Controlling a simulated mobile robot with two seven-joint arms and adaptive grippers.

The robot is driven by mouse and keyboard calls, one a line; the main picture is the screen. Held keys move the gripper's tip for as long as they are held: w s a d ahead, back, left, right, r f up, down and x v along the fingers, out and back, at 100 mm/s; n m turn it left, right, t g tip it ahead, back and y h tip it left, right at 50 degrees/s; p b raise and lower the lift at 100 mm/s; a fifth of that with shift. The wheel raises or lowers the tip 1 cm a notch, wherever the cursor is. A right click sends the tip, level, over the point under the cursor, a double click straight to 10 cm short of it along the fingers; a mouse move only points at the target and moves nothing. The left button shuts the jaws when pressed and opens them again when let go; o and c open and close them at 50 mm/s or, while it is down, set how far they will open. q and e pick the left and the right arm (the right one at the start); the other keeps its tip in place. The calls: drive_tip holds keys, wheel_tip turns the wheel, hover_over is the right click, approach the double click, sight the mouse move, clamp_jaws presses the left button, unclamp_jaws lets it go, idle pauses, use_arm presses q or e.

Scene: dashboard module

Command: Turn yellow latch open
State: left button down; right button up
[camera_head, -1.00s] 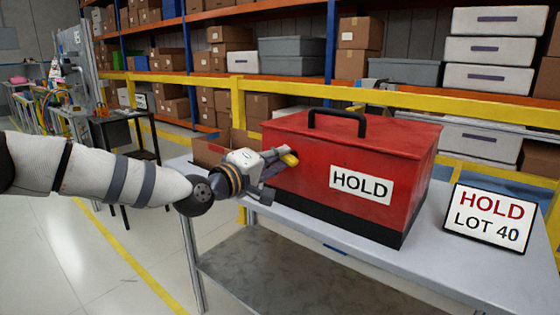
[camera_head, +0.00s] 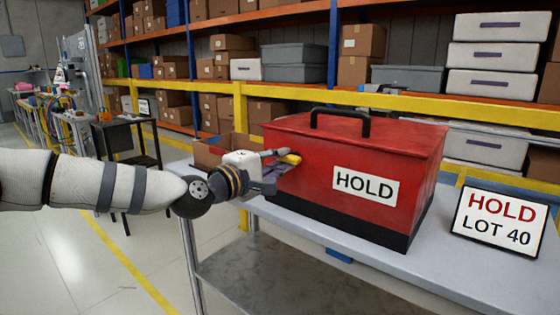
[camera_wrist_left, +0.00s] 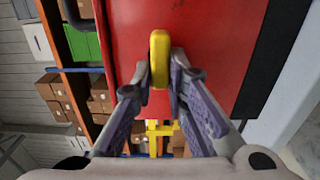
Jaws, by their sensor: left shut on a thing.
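A red box (camera_head: 318,170) with a black top handle and a HOLD label stands on a grey table. A yellow latch (camera_head: 291,159) sits on the box's left end. My left gripper (camera_head: 282,162) is at the latch with its fingers on either side of it. In the left wrist view the latch (camera_wrist_left: 159,58) lies between the two fingertips (camera_wrist_left: 160,72), against the red box face (camera_wrist_left: 215,50). The gripper is shut on the latch. The fingers hide part of the latch in the head view. My right gripper is not in view.
A HOLD LOT 40 sign (camera_head: 498,222) stands on the table (camera_head: 400,268) right of the box. An open cardboard box (camera_head: 212,152) is behind my gripper. A yellow rail (camera_head: 400,98) and stocked shelves run behind the table.

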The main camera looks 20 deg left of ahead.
use_arm(q)
drive_tip(key=shift+f, duration=0.1)
drive_tip(key=c, duration=1.6)
unclamp_jaws()
drive_tip(key=v, duration=1.2)
